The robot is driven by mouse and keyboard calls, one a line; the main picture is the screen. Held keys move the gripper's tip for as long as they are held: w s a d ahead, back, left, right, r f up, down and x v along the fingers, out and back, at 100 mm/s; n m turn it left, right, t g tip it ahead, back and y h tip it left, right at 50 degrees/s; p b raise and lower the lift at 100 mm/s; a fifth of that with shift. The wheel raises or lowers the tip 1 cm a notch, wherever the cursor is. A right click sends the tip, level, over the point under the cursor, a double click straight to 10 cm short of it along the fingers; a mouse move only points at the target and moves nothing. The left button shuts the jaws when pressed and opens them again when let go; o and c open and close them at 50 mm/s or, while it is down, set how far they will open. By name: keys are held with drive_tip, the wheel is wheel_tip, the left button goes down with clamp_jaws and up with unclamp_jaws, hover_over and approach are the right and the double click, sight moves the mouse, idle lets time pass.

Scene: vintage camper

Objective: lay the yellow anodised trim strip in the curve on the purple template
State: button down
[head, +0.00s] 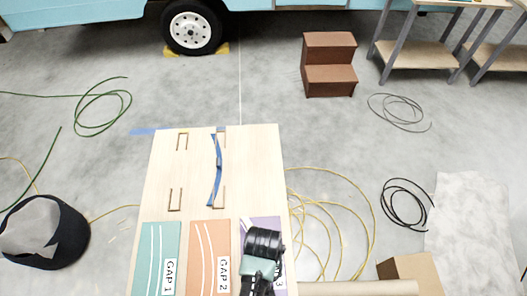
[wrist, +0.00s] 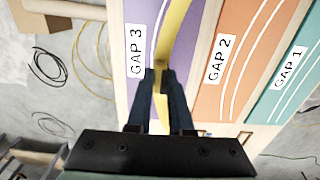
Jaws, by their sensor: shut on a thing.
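My gripper (wrist: 160,75) is shut on the yellow anodised trim strip (wrist: 177,28), seen in the wrist view. The strip is a bent yellow band that runs from my fingertips over the purple template (wrist: 204,35), to the right of its GAP 3 label. A white curved line shows beside the strip; I cannot tell whether the strip touches the template. In the head view the purple template (head: 262,221) is at the table's right edge, mostly hidden by my arm and gripper, and the strip is hidden there too.
The orange GAP 2 template (head: 203,255) and teal GAP 1 template (head: 158,250) lie to the left, without strips. A blue strip (head: 217,165) rests in holders behind. Another holder pair (head: 175,200) is empty. The wooden table (head: 260,165) is otherwise clear at its back.

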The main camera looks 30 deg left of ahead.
wheel_tip(320, 180, down, 5)
drive_tip(key=b, duration=0.3)
drive_tip(key=shift+w+f, duration=0.1)
drive_tip(key=shift+f, duration=0.05)
drive_tip(key=shift+f+b, duration=0.15)
drive_tip(key=shift+b, duration=0.2)
drive_tip(key=shift+p, duration=0.5)
idle(0.8)
drive_tip(key=shift+f+b, duration=0.55)
drive_tip(key=shift+f, duration=0.2)
idle(0.5)
drive_tip(key=c, duration=0.7)
unclamp_jaws()
drive_tip(key=shift+c, duration=0.2)
drive_tip(key=shift+r, duration=0.1)
